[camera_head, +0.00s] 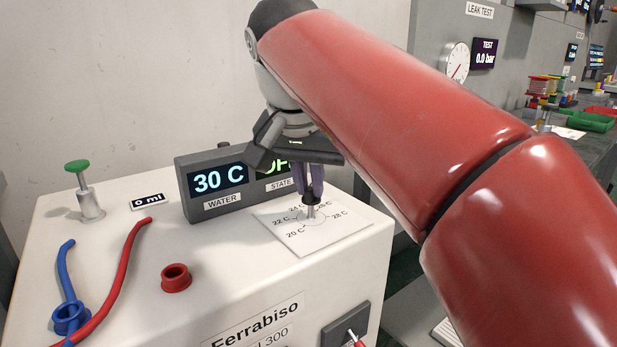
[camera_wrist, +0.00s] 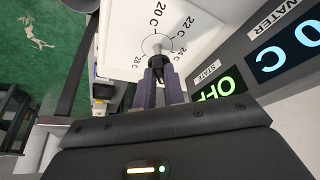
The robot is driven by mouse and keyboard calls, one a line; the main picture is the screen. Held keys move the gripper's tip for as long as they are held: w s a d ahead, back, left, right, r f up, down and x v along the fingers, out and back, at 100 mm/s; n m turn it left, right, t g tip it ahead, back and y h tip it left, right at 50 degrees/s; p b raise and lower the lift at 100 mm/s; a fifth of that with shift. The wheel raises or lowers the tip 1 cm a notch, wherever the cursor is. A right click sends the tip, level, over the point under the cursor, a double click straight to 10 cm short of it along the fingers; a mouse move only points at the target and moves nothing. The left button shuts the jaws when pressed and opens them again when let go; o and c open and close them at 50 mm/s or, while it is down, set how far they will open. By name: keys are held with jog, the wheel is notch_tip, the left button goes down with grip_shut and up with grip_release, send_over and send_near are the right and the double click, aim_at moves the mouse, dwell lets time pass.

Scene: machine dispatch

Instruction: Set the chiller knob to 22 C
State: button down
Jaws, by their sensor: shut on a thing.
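The chiller knob (camera_head: 310,213) is a small grey post at the centre of a white dial plate (camera_head: 345,238) on top of the chiller. The dial carries marks for 20, 22, 24, 26 and 28 C. My gripper (camera_head: 309,196) points down from above with its purple fingers shut on the knob. In the wrist view the fingers (camera_wrist: 160,82) close around the dark knob top (camera_wrist: 156,62). I cannot tell which mark the knob points to. The water display (camera_head: 219,179) reads 30 C. The state display (camera_wrist: 217,88) seems to read OFF, partly hidden by my gripper.
A green-topped valve (camera_head: 89,196), a 0 ml label (camera_head: 149,200), a red port (camera_head: 175,277) and blue and red hoses (camera_head: 118,274) are on the chiller's left. A switch panel (camera_head: 340,329) is on its front. A bench (camera_head: 590,150) stands back right.

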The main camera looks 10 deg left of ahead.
jog(key=n, duration=0.1)
jog(key=n+y+p, duration=0.1)
jog(key=n, duration=0.1)
jog(key=n+y+p, duration=0.1)
jog(key=n, duration=0.1)
jog(key=shift+d+r, duration=0.15)
jog(key=shift+d, duration=0.2)
jog(key=n, duration=0.2)
jog(key=n+g+y, duration=0.1)
jog(key=n, duration=0.1)
jog(key=n+p, duration=0.1)
jog(key=shift+w+d+n+g+y, duration=0.15)
jog(key=shift+w+n+g+y, duration=0.1)
jog(key=shift+n+g+y, duration=0.15)
jog(key=n, duration=0.1)
jog(key=n+g, duration=0.1)
jog(key=n, duration=0.3)
jog(key=shift+w+d+g+y, duration=0.1)
jog(key=shift+w+g+y, duration=0.15)
jog(key=shift+g+y, duration=0.15)
jog(key=n+g, duration=0.1)
jog(key=n, duration=0.2)
jog(key=n+g, duration=0.1)
jog(key=n, duration=0.2)
jog(key=shift+w, duration=0.2)
jog(key=shift+n+g, duration=0.3)
jog(key=shift+n, duration=0.1)
jog(key=c, duration=1.5)
grip_release()
